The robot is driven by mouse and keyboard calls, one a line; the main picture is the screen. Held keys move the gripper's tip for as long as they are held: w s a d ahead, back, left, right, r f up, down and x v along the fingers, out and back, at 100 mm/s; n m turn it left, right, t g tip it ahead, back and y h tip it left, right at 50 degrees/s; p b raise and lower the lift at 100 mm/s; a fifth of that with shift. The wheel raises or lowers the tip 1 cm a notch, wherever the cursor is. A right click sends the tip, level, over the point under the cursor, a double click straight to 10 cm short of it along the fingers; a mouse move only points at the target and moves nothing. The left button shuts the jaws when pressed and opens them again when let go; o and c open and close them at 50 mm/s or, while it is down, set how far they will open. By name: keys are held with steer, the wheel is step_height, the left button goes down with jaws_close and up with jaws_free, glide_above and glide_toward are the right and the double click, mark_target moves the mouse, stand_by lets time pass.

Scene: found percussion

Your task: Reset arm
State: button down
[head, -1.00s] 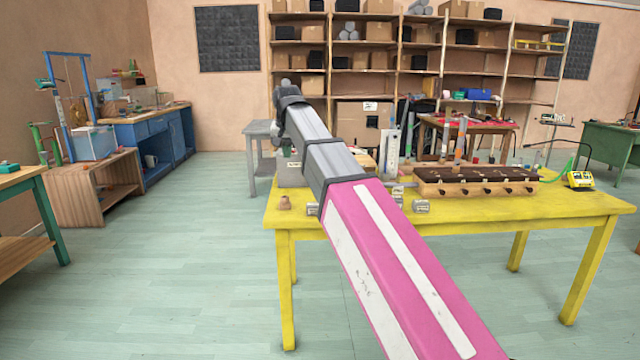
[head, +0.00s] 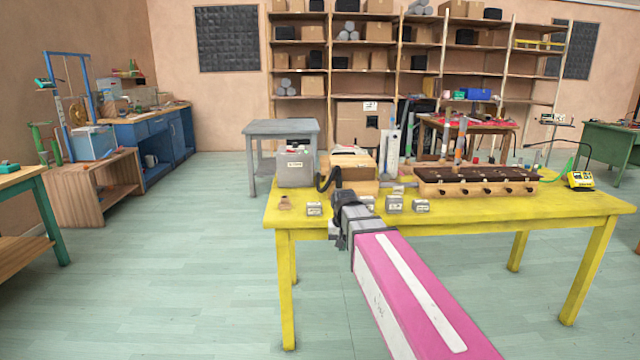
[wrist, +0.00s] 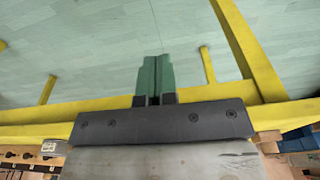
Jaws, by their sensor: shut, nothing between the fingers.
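My arm reaches forward from the lower right of the head view, with a pink and white link and a grey wrist end near the front edge of the yellow table (head: 500,207). My gripper (wrist: 155,75) shows in the wrist view as two green fingers side by side, shut and empty. Behind the fingers is pale green floor (wrist: 110,35), with yellow table legs and a rail around it. In the head view the fingertips cannot be made out.
On the table stand a grey box (head: 296,168), several small labelled blocks (head: 394,204), a dark-topped wooden rack (head: 476,182) and a yellow device (head: 580,180). A grey side table (head: 280,128) stands behind. The floor to the left is open.

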steer(key=s+d+f, duration=0.5)
steer(key=s+f, duration=0.2)
steer(key=f, duration=0.1)
steer(key=s+d+f+g, duration=0.1)
steer(key=s+d+f, duration=0.5)
steer(key=f, duration=0.3)
steer(key=shift+s+d+f, duration=0.25)
steer(key=shift+s+d, duration=0.05)
steer(key=shift+s, duration=0.3)
